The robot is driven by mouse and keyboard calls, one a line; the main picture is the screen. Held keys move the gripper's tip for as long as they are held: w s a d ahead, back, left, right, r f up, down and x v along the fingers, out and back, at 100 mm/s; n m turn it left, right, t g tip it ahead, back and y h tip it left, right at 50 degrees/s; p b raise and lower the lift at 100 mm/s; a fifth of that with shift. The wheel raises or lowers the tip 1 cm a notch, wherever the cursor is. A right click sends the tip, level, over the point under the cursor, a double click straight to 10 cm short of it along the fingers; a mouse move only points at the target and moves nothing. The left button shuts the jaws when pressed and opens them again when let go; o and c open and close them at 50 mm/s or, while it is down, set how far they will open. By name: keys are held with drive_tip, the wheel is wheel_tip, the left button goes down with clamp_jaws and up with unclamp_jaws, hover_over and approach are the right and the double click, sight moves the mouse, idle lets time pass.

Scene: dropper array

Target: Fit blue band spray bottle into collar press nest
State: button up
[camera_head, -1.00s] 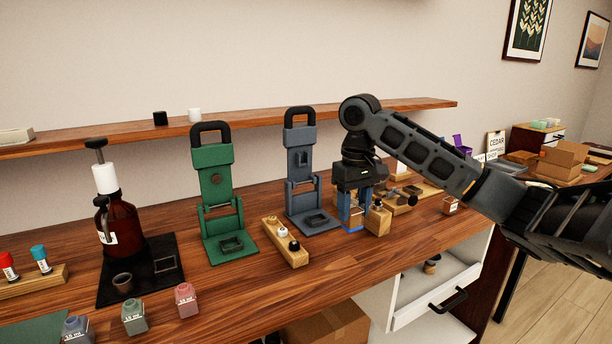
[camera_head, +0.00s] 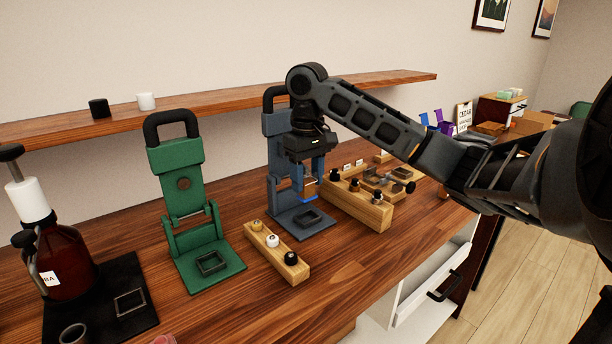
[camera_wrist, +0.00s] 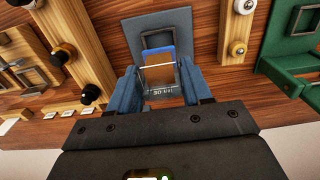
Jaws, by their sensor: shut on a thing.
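The blue band spray bottle (camera_head: 309,190) is small and amber with a blue band at its lower end. My gripper (camera_head: 309,178) has its blue fingers shut on it in front of the grey press (camera_head: 277,130). The bottle looks upright, above the grey press's square nest (camera_head: 308,226), with a gap below it. In the wrist view the bottle (camera_wrist: 158,76) sits between the fingers, and the nest rim (camera_wrist: 144,36) shows just beyond it. A green press (camera_head: 178,170) with a similar nest (camera_head: 212,264) stands to the left. I cannot tell from labels which press is the collar press.
A wooden strip with several caps (camera_head: 280,252) lies between the presses. A wooden rack (camera_head: 365,212) with black-topped parts stands close right of the grey press. A brown pump bottle (camera_head: 65,262) and black mat (camera_head: 125,325) are at left. An open drawer (camera_head: 425,285) is below.

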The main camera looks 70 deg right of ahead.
sight(308, 201)
drive_tip(key=shift+r+p, duration=0.25)
drive_tip(key=shift+p, duration=0.35)
drive_tip(key=shift+f+b, duration=1.05)
drive_tip(key=shift+f, duration=1.25)
drive_tip(key=shift+p, duration=0.9)
drive_tip(key=shift+f+b, duration=0.55)
drive_tip(key=shift+f, duration=0.6)
drive_tip(key=o, duration=1.1)
drive_tip(key=shift+c, duration=0.2)
